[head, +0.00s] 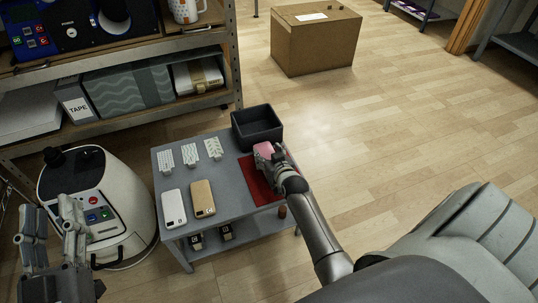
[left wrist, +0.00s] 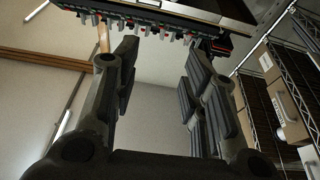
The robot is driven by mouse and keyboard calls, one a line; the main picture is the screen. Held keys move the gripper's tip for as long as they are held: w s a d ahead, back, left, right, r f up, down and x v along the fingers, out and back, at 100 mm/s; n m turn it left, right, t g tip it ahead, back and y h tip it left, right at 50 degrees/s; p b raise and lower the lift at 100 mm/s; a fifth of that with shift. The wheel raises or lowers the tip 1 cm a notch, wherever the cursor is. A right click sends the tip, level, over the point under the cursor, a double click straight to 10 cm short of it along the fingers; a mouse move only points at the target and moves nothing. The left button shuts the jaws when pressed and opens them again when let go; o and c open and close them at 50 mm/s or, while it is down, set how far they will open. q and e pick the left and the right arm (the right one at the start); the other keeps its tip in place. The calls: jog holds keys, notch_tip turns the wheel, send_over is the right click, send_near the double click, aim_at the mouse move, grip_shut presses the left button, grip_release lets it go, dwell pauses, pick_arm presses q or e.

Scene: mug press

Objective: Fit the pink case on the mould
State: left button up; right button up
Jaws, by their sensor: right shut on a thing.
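The pink case (head: 265,148) shows only as a small patch of pink at my right gripper (head: 268,157). That gripper is shut on it, over the back part of the red mat on the small grey table. Most of the case is hidden by the gripper, and I cannot tell whether it touches anything below. I cannot pick out the mould for certain. My left gripper (head: 53,232) is open and empty at the lower left, away from the table. Its spread fingers also show in the left wrist view (left wrist: 160,95).
The grey table (head: 232,205) bears a red mat (head: 256,181), a dark bin (head: 258,127), several white ribbed pieces (head: 190,154), a white phone-shaped item (head: 174,208) and a gold one (head: 202,198). A white rounded machine (head: 125,205) stands left of the table; shelving (head: 200,115) is behind.

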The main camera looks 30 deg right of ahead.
pick_arm(q)
jog(key=shift+f, duration=0.1)
jog(key=shift+w+a+f+g, duration=0.1)
jog(key=shift+f+g, duration=0.5)
jog(key=shift+f, duration=0.25)
pick_arm(e)
jog(key=shift+w+r, duration=0.1)
jog(key=shift+w, duration=0.05)
pick_arm(q)
jog(key=shift+f, duration=0.15)
jog(key=shift+r+t, duration=0.3)
jog(key=shift+r, duration=0.25)
pick_arm(e)
jog(key=shift+f, duration=0.2)
pick_arm(q)
jog(key=shift+r, duration=0.1)
